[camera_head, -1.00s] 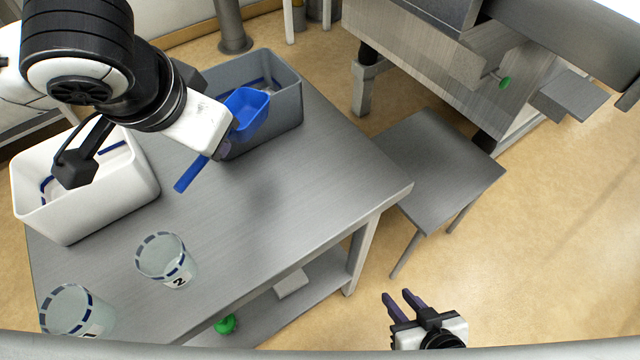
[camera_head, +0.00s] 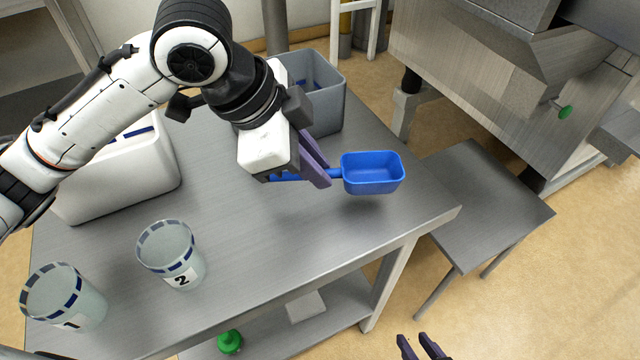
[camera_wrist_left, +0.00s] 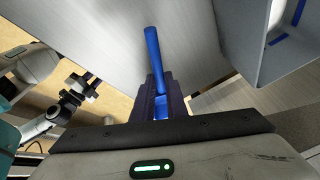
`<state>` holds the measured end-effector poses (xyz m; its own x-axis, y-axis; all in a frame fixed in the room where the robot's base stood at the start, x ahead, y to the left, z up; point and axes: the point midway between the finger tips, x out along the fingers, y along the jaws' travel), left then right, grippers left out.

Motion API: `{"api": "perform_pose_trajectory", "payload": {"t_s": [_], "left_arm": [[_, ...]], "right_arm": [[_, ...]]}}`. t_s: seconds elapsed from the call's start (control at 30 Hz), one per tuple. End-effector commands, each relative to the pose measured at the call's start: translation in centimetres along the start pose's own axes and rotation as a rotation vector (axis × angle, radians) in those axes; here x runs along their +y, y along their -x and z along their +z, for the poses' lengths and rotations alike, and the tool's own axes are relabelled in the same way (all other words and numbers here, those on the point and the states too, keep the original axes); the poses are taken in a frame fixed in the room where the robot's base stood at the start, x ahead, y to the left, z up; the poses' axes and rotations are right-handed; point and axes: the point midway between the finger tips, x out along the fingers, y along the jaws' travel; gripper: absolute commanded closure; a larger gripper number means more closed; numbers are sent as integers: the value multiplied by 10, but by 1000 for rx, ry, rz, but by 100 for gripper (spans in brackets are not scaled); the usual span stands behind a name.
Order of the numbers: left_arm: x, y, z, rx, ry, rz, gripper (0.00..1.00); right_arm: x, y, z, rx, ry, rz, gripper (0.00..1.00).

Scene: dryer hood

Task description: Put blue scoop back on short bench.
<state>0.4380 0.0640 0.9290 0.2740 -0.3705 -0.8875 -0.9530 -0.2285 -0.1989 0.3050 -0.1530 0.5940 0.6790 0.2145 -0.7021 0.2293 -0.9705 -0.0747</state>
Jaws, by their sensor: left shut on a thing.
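The blue scoop (camera_head: 372,174) is in my left gripper (camera_head: 318,172), which is shut on its handle. The scoop's bowl points right, open side up, above the right part of the large metal table (camera_head: 240,225). In the left wrist view the blue handle (camera_wrist_left: 153,55) runs between the purple fingers (camera_wrist_left: 160,103). The short bench (camera_head: 485,205) is the low grey bench right of the table; its top is bare. The scoop is to its left and apart from it. My right gripper (camera_head: 418,347) is at the bottom edge, its two purple fingers apart and empty.
A grey bin (camera_head: 325,105) and a white bin (camera_head: 125,185) stand on the table. Clear cups marked 1 (camera_head: 65,300) and 2 (camera_head: 172,255) stand near its front left. A large metal machine (camera_head: 490,90) is behind the bench. A green object (camera_head: 230,341) sits on the lower shelf.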

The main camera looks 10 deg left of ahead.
Motion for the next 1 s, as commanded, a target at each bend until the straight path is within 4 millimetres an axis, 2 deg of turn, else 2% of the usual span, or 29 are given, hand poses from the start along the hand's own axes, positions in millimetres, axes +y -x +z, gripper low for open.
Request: {"api": "perform_pose_trajectory", "payload": {"t_s": [0.27,0.63,0.67,0.77,1.0], "left_arm": [[8,-31,15,-1,1,3,100],[8,-35,16,0,0,0,100],[8,-35,17,0,0,0,84],[8,-35,17,0,0,0,69],[8,-35,16,-1,0,0,69]], "right_arm": [[-1,-4,0,10,2,-2,72],[-2,-3,-2,9,2,-4,72],[-2,-3,-1,9,2,-4,72],[-2,-3,-1,9,1,-4,72],[-2,-4,0,6,1,-4,72]]}}
